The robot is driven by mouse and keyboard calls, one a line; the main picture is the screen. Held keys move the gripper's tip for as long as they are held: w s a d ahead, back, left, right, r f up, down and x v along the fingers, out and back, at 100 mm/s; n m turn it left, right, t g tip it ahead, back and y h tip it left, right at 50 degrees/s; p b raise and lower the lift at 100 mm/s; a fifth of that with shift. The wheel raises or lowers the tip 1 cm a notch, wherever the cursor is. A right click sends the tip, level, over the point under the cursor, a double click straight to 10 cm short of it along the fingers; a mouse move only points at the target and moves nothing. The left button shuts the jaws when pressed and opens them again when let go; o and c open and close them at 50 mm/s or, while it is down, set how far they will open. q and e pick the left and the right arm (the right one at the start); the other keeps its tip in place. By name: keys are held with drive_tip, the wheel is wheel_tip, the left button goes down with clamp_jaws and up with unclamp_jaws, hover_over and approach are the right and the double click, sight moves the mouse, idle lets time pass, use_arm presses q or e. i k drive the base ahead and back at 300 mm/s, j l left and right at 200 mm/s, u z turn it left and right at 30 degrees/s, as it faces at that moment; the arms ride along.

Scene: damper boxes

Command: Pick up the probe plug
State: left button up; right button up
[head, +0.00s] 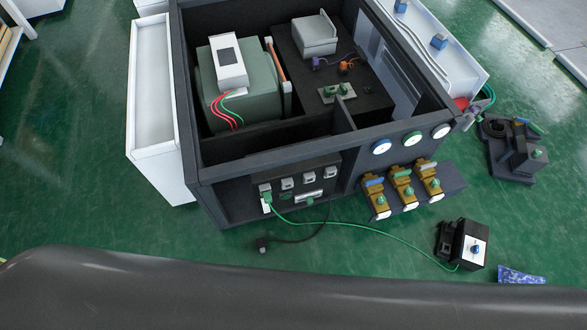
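A small black plug (262,244), which looks like the probe plug, lies on the green floor in front of the dark box. A thin dark cable runs from it back toward the box's front. A second plug, green (267,197), sits at the leftmost socket of the front panel. Its green cable runs right across the floor to a small black unit (468,244) with a white face. I cannot tell for certain which plug is the probe's. Neither of my grippers is in view.
The open dark box (270,150) holds a green block (245,105) and other parts. Brass valves (402,186) stick out front right. White trays flank the box, one on the left (155,95). A black device (515,150) stands right. Floor left of the black plug is clear.

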sight(453, 225)
drive_tip(key=u, duration=0.2)
drive_tip(key=z, duration=0.9)
drive_tip(key=i+z, duration=0.15)
drive_tip(key=z, duration=0.2)
drive_tip(key=i+z, duration=0.2)
drive_tip(key=z, duration=0.15)
drive_tip(key=i+z, duration=0.15)
drive_tip(key=z, duration=0.25)
